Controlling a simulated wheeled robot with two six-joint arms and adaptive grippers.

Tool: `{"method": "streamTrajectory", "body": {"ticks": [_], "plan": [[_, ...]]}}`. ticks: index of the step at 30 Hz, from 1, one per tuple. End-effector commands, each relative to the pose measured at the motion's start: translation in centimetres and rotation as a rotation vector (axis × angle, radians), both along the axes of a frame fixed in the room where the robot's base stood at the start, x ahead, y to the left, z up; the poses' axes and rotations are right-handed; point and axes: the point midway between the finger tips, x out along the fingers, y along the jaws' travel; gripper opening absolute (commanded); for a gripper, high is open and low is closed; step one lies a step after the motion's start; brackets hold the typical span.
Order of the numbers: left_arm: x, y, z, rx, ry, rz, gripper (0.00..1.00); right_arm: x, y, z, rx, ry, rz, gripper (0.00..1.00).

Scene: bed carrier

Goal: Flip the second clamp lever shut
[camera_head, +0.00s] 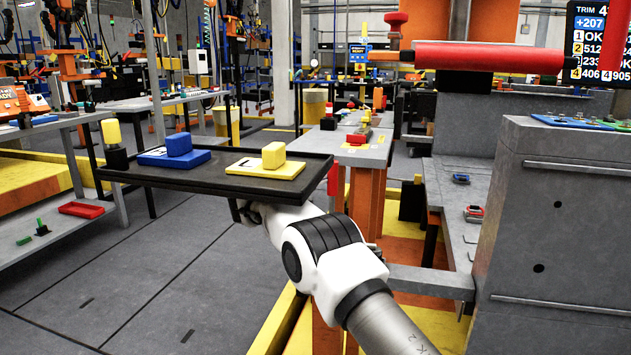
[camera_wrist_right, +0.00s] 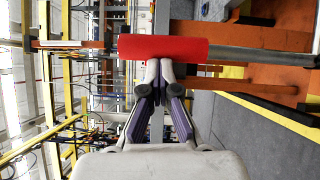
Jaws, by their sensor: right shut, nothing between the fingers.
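In the right wrist view, my right gripper (camera_wrist_right: 158,64) is shut with its fingertips together and nothing between them. A red handle-like piece (camera_wrist_right: 163,47) lies across directly in front of the tips; I cannot tell whether they touch it. In the head view my right arm reaches up from the bottom, with its hand (camera_head: 250,213) mostly hidden under the dark tray (camera_head: 215,187). A red piece (camera_head: 333,178) stands upright at the tray's right end. A black block with a yellow top (camera_head: 111,131) stands at its left end. I cannot tell which is the second lever. My left gripper is not in view.
A blue plate with a blue block (camera_head: 179,145) and a yellow plate with a yellow block (camera_head: 273,155) lie on the tray. A large red bar (camera_head: 490,57) is at upper right. A grey cabinet (camera_head: 560,230) stands at right. Floor at lower left is clear.

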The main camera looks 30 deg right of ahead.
Motion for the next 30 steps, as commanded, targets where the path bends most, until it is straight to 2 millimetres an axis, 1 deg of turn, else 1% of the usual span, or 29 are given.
{"method": "streamTrajectory", "body": {"ticks": [1, 10, 14, 17, 25, 27, 30], "plan": [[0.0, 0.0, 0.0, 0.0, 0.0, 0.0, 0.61, -0.2, -0.3, 0.0, 0.0, 0.0, -0.009, 0.0], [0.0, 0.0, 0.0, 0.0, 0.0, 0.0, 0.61, -0.3, -0.3, 0.0, 0.001, 0.0, -0.012, 0.0], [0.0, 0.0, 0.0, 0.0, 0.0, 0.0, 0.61, -0.3, 0.6, 0.0, 0.0, 0.001, -0.011, 0.0], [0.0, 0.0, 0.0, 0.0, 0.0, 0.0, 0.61, -0.4, 2.3, -0.1, -0.001, 0.001, -0.008, 0.0], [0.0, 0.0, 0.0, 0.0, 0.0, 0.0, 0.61, -0.9, 8.8, -0.5, -0.003, 0.003, 0.001, 0.0], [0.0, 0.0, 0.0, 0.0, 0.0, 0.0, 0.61, -1.0, 10.1, -0.6, -0.002, 0.003, 0.0, 0.0], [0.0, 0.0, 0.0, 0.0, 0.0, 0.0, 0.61, -1.1, 11.4, -0.7, -0.002, 0.003, 0.001, 0.0]]}}
